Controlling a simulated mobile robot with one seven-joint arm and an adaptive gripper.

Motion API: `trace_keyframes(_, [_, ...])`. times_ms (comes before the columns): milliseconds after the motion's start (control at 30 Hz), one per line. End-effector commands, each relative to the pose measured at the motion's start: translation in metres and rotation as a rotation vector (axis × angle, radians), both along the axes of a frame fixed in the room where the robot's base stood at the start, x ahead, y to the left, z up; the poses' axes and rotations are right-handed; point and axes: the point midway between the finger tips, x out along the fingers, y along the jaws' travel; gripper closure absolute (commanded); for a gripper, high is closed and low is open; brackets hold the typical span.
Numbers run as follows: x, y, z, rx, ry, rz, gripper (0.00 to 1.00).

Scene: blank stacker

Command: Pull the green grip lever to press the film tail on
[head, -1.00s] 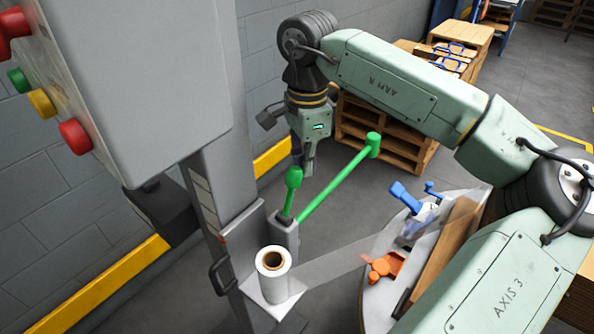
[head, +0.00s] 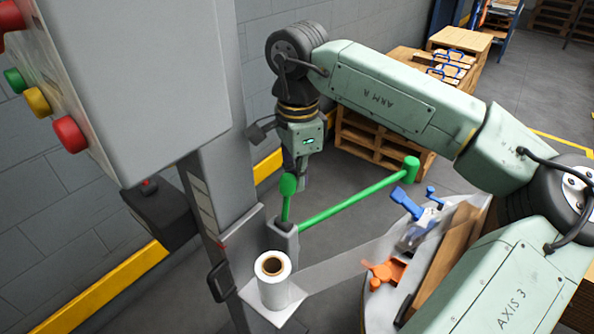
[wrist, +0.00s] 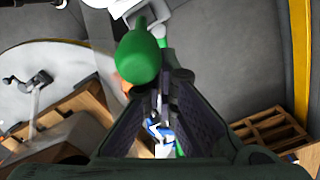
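The green grip lever (head: 288,185) stands on a grey post by the mast, its rounded grip near upright. In the wrist view the grip (wrist: 138,57) overlaps the tip of the left finger. My gripper (head: 301,172) points down right beside and behind the grip; in the wrist view its fingers (wrist: 157,92) are apart, with nothing seen clamped between them. Whether a finger touches the grip cannot be told. A green bar (head: 350,200) reaches from the same post to a green end pad (head: 411,168) near the turntable. The clear film tail (head: 350,262) stretches from the white roll (head: 273,285) toward the turntable.
The grey mast with red, yellow and green buttons (head: 40,102) stands close at left. Blue (head: 408,203) and orange (head: 385,273) parts sit on the turntable's edge (head: 372,310). Wooden pallets (head: 375,140) stand behind. Open floor lies beyond the bar.

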Motion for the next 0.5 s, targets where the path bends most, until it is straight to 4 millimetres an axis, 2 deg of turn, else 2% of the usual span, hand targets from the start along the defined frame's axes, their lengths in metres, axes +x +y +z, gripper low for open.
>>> trace_keyframes(500, [-0.022,0.016,-0.002,0.0,0.002,0.003,1.0])
